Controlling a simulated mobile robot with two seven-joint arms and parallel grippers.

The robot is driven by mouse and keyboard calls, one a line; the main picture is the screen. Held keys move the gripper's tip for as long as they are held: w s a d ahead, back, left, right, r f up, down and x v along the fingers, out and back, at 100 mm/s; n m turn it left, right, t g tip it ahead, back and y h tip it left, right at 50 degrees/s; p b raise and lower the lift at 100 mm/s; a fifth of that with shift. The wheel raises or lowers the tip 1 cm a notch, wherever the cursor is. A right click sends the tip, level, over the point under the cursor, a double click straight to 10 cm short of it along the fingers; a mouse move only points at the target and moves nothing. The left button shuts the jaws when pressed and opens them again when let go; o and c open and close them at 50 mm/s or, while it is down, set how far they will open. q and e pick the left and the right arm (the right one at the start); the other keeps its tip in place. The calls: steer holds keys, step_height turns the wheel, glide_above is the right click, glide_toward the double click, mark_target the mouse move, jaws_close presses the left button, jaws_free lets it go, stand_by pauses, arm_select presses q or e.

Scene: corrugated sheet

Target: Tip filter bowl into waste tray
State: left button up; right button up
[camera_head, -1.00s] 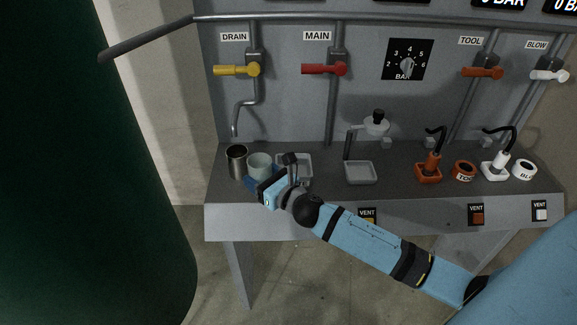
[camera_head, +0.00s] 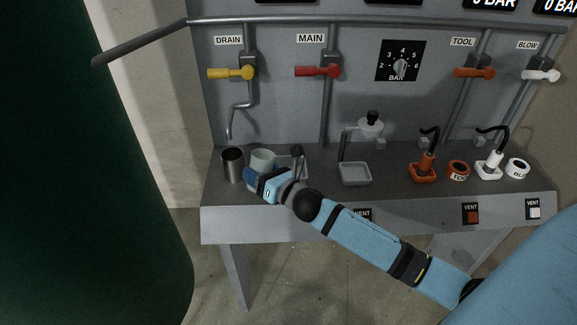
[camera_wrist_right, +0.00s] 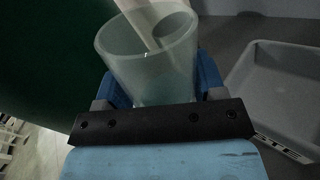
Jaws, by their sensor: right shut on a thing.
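The filter bowl (camera_head: 262,159) is a pale green translucent cup, open at the top and close to upright in the head view. It also shows large in the right wrist view (camera_wrist_right: 150,65), between the blue fingers. My right gripper (camera_head: 254,178) is shut on the bowl, and its near side is partly hidden by the hand. The grey, shallow waste tray (camera_head: 299,170) is just right of the bowl and partly hidden behind my wrist. In the right wrist view the tray (camera_wrist_right: 275,90) lies right of the bowl, with white letters partly visible. My left gripper is not in view.
A metal can (camera_head: 233,166) stands close left of the bowl under the drain pipe. A second grey tray (camera_head: 355,175) sits to the right under a filter head (camera_head: 370,128). Orange and white tools stand further right on the bench (camera_head: 390,195).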

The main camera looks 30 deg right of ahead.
mark_target(267, 162)
steer(key=shift+w+d+r+m, duration=0.1)
steer(key=shift+d+r+m, duration=0.4)
steer(key=shift+m, duration=0.5)
steer(key=shift+w+d+r+m+p, duration=0.15)
steer(key=shift+d+r+m+p, duration=0.2)
steer(key=shift+d+m, duration=0.45)
steer(key=shift+f+m+b, duration=0.3)
steer(key=shift+m+b, duration=0.3)
steer(key=shift+m, duration=0.5)
steer(key=shift+r, duration=0.15)
steer(key=shift+m, duration=0.3)
steer(key=shift+r+m, duration=0.2)
steer(key=shift+m, duration=0.1)
steer(key=shift+r+m, duration=0.15)
steer(key=shift+m, duration=0.15)
steer(key=shift+a+m, duration=0.1)
steer(key=shift+m, duration=0.2)
steer(key=shift+f+m+b, duration=0.25)
steer(key=shift+m+b, duration=0.1)
steer(key=shift+m, duration=0.05)
